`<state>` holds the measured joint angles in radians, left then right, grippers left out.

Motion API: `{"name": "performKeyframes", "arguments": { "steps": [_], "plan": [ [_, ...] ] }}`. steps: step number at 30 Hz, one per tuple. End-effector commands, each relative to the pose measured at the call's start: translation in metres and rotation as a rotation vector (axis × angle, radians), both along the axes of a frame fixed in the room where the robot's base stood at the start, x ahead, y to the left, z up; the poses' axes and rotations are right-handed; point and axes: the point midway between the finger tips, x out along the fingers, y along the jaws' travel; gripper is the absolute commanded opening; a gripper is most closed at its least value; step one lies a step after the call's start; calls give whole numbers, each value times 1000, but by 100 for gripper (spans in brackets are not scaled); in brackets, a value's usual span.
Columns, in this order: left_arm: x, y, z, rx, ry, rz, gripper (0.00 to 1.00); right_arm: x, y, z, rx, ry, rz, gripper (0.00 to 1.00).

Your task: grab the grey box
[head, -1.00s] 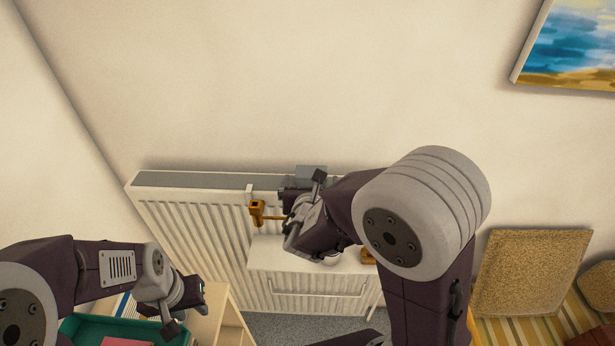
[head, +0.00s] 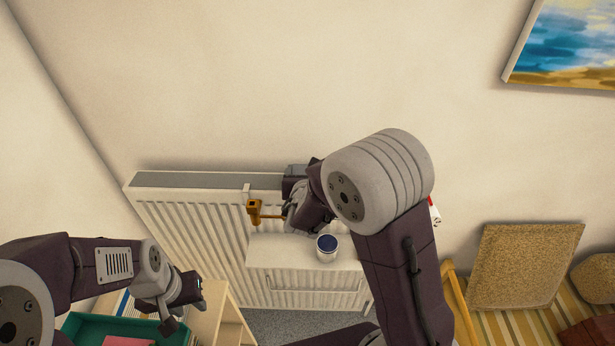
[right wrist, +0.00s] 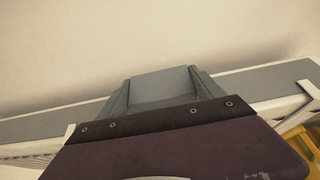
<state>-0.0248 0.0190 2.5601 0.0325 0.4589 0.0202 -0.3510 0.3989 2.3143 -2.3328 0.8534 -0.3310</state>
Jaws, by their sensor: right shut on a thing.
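The grey box (right wrist: 163,88) shows in the right wrist view between the two grey fingers of my right gripper (right wrist: 163,84), which is shut on it. The box is just above or on the grey top of the white radiator; I cannot tell whether it still touches it.
The white radiator (head: 190,225) stands against the wall, with a brass hook (head: 254,211) hanging on it. A green tray (head: 82,325) is at lower left, cork boards (head: 527,265) at right.

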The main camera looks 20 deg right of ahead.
Motion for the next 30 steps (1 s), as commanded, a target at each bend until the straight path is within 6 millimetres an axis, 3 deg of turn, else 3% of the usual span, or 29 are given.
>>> {"name": "performKeyframes", "arguments": {
  "steps": [8, 14, 24, 30],
  "plan": [
    [0, 0, 0, 0, 0, 0, 36, 0, 0, 6, 1, -1, 0, 31],
    [0, 0, 2, 0, 0, 0, 36, 0, 0, 42, 4, -8, 0, 31],
    [0, 0, -14, 0, 0, 0, 36, -43, -60, 84, 1, -7, -6, 31],
    [0, 0, -17, 0, 0, 0, 36, -60, -85, 102, 1, -4, -5, 31]
  ]
}}
